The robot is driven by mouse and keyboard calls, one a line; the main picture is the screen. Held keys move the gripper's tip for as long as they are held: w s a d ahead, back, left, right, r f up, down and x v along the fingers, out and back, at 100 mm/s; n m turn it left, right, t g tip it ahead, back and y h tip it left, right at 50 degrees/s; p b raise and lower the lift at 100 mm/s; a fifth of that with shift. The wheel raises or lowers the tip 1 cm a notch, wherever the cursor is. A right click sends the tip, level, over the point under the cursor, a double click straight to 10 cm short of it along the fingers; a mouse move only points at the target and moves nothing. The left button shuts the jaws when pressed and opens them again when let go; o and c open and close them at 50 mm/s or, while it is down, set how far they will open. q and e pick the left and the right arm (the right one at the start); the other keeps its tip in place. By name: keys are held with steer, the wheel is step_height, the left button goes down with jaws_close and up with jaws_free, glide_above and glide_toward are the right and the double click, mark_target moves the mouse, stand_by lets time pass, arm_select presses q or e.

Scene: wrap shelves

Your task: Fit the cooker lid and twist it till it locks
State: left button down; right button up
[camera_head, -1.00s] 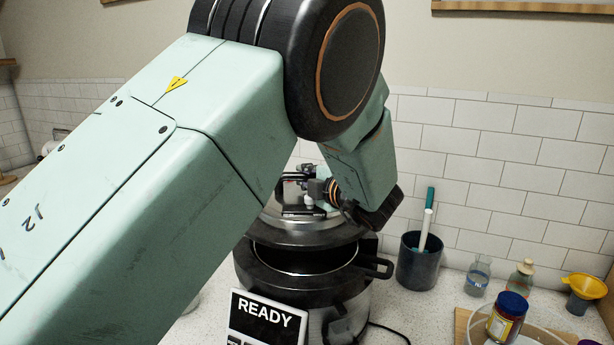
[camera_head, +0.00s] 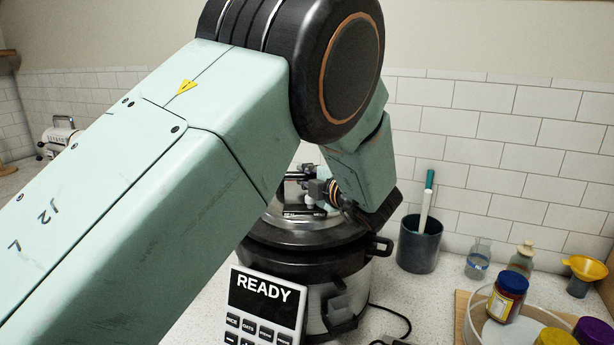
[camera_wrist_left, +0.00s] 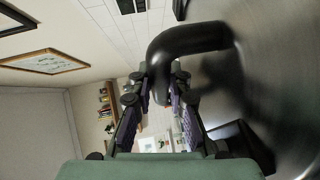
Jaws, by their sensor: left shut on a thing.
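The cooker (camera_head: 345,290) is a dark-topped pot with a steel body, a side handle and a panel reading READY. The lid (camera_head: 300,238), silver with a dark rim, rests on or just above the cooker's rim, with no clear gap showing. My left gripper (camera_head: 303,190) is over the lid, partly hidden by my own arm. In the left wrist view my gripper (camera_wrist_left: 160,88) is shut on the black curved lid handle (camera_wrist_left: 190,42); the lid's brushed metal (camera_wrist_left: 275,60) fills the right side. Whether the lid is locked cannot be seen. My right gripper is out of view.
A dark utensil cup (camera_head: 419,250) stands right of the cooker. Bottles (camera_head: 478,262), a yellow funnel (camera_head: 585,268) and a clear round tray (camera_head: 472,325) with jars are farther right. A black cable (camera_head: 395,318) lies on the counter by the cooker. A tiled wall is behind.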

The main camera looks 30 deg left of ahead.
arm_select(q)
steer(key=shift+w+a, duration=0.2)
steer(key=shift+w, duration=0.15)
steer(key=shift+s+d+r, duration=0.35)
steer(key=shift+s, duration=0.05)
steer(key=shift+w+a+f, duration=0.1)
steer(key=shift+w+f, duration=0.05)
stand_by(0.5)
steer(key=shift+a, duration=0.1)
stand_by(0.6)
